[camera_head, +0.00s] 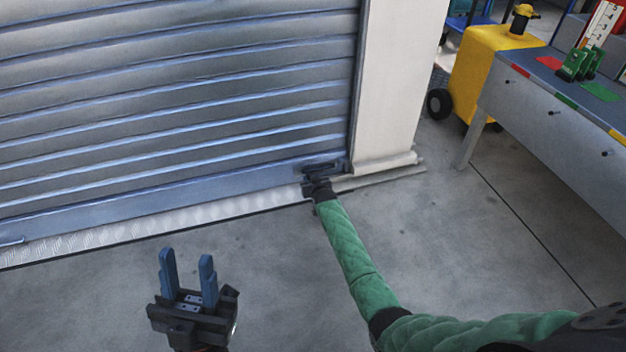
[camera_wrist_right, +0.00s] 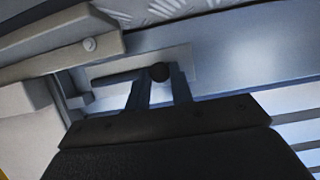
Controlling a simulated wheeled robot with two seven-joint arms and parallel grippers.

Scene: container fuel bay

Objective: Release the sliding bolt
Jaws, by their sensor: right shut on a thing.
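The sliding bolt (camera_head: 322,168) sits at the bottom right corner of the grey roller shutter (camera_head: 200,110), beside the pale door post. In the right wrist view its dark round knob (camera_wrist_right: 159,72) stands between the two blue fingers of my right gripper (camera_wrist_right: 160,88). My right gripper, at the bolt in the head view (camera_head: 318,184), is shut on the knob. The bolt's plate (camera_wrist_right: 195,62) shows behind it, and the fingers hide part of the bolt. My left gripper (camera_head: 188,276) is open and empty above the floor, away from the shutter.
The pale door post (camera_head: 392,80) stands right of the bolt. A ribbed metal threshold (camera_head: 150,232) runs under the shutter. A grey workbench (camera_head: 550,115) and a yellow wheeled cart (camera_head: 478,75) stand at the right. The concrete floor in front is clear.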

